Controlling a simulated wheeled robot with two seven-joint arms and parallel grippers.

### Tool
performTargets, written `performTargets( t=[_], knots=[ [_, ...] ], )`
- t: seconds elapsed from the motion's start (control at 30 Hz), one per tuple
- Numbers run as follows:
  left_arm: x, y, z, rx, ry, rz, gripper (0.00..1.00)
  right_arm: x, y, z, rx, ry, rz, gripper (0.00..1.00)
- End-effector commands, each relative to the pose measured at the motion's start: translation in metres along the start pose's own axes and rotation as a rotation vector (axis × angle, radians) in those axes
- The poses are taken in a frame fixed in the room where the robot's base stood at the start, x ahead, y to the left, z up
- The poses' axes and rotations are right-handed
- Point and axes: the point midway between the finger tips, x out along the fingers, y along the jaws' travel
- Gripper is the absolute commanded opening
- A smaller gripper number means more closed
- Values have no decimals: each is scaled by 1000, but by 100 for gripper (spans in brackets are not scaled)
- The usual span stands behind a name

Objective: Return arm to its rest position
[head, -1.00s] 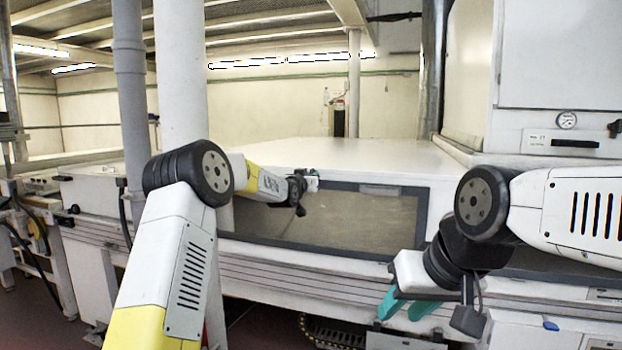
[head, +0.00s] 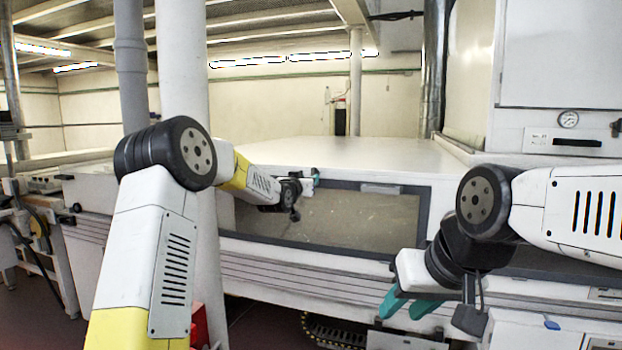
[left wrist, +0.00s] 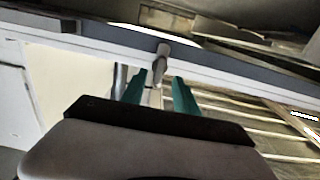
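My left arm reaches from the lower left, its elbow bent in front of a pale column. My left gripper (head: 316,178) is small in the head view, near the upper edge of the dark-framed window (head: 345,218) of the white machine. In the left wrist view its two teal fingers (left wrist: 160,95) stand apart with a gap between them. A pale rounded piece (left wrist: 162,58) shows beyond the gap; whether it touches the fingers cannot be told. My right gripper (head: 408,306) hangs at the lower right, its teal fingers apart and empty.
The white machine (head: 330,150) with a flat top fills the middle. A pale column (head: 183,70) and a grey pipe (head: 132,70) stand close by my left arm. A tall white cabinet with a gauge (head: 568,120) rises at the right. Dark floor shows at lower left.

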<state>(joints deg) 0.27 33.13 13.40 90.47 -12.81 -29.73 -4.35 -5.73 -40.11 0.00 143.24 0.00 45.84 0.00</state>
Motion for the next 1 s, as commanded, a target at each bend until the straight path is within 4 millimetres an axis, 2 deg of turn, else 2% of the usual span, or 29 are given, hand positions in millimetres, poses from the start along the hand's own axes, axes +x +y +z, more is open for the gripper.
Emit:
performTargets(
  t=[0.1,0.2,0.57,0.67,0.77,0.83,0.97,1.0],
  knots=[
    [-16,0,0,0,0,-1,36,0,0,0,0,0,0,36],
    [-22,0,0,0,-1,0,36,0,0,0,0,0,0,36],
    [-26,0,0,0,-2,0,36,0,0,0,0,0,0,36],
    [-36,1,-6,5,-28,-2,36,0,0,0,0,0,0,36],
    [-62,1,-15,13,-95,-11,36,0,0,0,0,0,0,36],
    [-92,0,-20,18,-168,-24,36,0,0,0,0,0,0,36],
    [-163,-1,-21,12,-323,-54,36,0,0,0,0,0,0,36],
    [-187,-1,-19,7,-370,-64,36,0,0,0,0,0,0,36]
  ],
)
